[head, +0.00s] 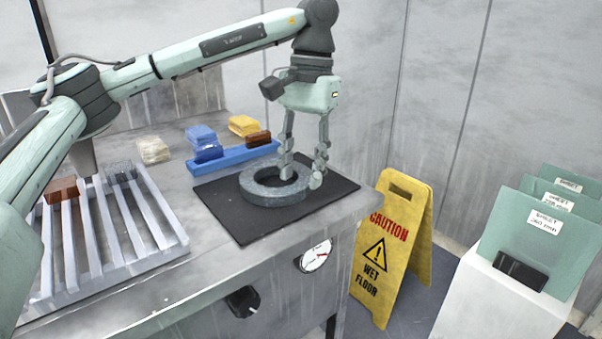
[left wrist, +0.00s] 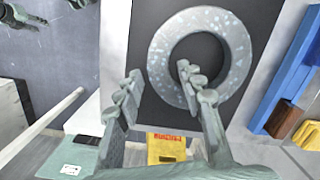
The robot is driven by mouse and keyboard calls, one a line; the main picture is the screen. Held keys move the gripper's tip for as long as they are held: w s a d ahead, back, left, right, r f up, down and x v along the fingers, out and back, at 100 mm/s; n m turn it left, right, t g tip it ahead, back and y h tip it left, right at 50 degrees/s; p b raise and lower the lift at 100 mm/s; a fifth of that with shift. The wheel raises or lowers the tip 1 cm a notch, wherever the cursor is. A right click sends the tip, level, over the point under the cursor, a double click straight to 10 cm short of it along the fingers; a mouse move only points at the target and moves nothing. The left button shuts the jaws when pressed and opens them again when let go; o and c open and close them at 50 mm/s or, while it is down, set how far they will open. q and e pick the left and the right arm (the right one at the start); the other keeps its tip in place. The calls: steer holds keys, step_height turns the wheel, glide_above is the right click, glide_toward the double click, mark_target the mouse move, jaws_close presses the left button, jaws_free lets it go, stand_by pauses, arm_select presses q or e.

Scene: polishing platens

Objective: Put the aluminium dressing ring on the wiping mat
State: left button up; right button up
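The grey speckled dressing ring (head: 262,193) lies flat on the black wiping mat (head: 236,224) on the bench; in the left wrist view the ring (left wrist: 165,45) also lies against the black mat (left wrist: 158,112). My left gripper (head: 302,178) reaches down over the ring's right side. Its fingers straddle the ring wall, one over the hole and one outside. In the left wrist view the left gripper (left wrist: 158,80) shows gaps between fingers and ring, so it looks open. Dark finger-like parts at that view's top left may be my right gripper (left wrist: 22,18); its state is unclear.
A slatted rack (head: 128,215) with blocks stands at left. Blue sponges (head: 203,143), a blue tray (head: 233,157) with a brown block (head: 258,138) and a yellow sponge stack (head: 243,126) lie behind the mat. A yellow wet-floor sign (head: 392,245) stands beyond the bench's right edge.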

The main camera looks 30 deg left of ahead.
arm_select(q)
steer(key=r, duration=0.2)
steer(key=r+p, duration=0.1)
steer(key=r, duration=0.3)
steer(key=shift+w+d+r, duration=0.15)
steer(key=shift+w+r, duration=0.15)
steer(key=shift+w, duration=0.1)
steer(key=r+p, duration=0.1)
steer(key=r, duration=0.3)
steer(key=shift+w+p, duration=0.2)
steer(key=shift+p, duration=0.1)
arm_select(e)
steer(key=s+f, duration=0.3)
steer(key=f, duration=0.4)
steer(key=shift+d+f+g, duration=0.15)
steer(key=shift+d+g, duration=0.15)
steer(key=shift+d, duration=0.05)
